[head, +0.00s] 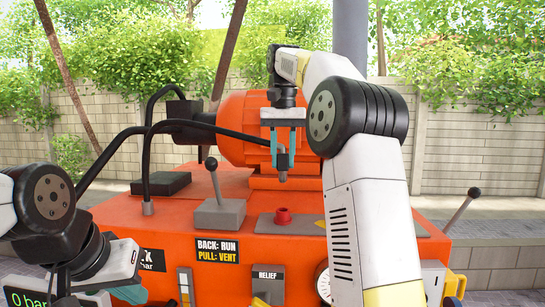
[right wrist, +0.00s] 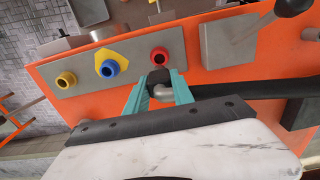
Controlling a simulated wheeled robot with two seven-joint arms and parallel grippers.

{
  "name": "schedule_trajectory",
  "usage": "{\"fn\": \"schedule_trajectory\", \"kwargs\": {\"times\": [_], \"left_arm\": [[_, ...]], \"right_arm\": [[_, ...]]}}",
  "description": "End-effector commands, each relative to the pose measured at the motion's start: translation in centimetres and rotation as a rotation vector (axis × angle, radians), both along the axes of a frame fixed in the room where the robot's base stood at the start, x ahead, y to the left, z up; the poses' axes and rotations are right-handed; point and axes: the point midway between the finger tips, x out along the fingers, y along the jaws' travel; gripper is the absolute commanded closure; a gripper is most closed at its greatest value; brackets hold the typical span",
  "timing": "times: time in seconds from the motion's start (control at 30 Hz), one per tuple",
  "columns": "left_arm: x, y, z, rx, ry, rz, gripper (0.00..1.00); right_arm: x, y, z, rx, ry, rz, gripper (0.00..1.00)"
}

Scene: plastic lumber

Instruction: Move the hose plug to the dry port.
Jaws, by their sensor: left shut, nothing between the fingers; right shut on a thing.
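My right gripper (head: 284,150) is shut on the hose plug (head: 283,168) at the end of a black hose (head: 225,131). The plug hangs above the orange machine, apart from the red port (head: 283,216). In the right wrist view the plug (right wrist: 160,78) is between the teal fingers (right wrist: 160,95), just below the red port (right wrist: 160,57) in the picture. A blue port (right wrist: 108,69) on a yellow patch and a yellow port (right wrist: 66,80) share that grey plate. I cannot tell which port is dry. My left gripper (head: 128,293) is shut and empty at the lower left, partly cut off.
A lever on a grey block (head: 220,214) stands left of the red port. Another lever (head: 462,208) sticks out at the right. A gauge (head: 324,284) and RELIEF label (head: 268,276) are on the front. A second black hose (head: 148,160) ends on the machine's left.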

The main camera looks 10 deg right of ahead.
Motion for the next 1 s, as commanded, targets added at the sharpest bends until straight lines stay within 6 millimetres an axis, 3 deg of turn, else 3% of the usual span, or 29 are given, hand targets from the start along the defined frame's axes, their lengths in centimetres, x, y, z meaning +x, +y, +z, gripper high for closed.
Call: {"fn": "schedule_trajectory", "kwargs": {"times": [0.6, 1.0], "left_arm": [[0.0, 0.0, 0.0, 0.0, 0.0, 0.0, 1.0], [0.0, 0.0, 0.0, 0.0, 0.0, 0.0, 1.0]], "right_arm": [[-0.1, 0.0, -5.8, 0.0, 0.001, 0.0, 1.0], [0.0, 0.0, -6.4, 0.0, 0.0, 0.0, 1.0]]}}
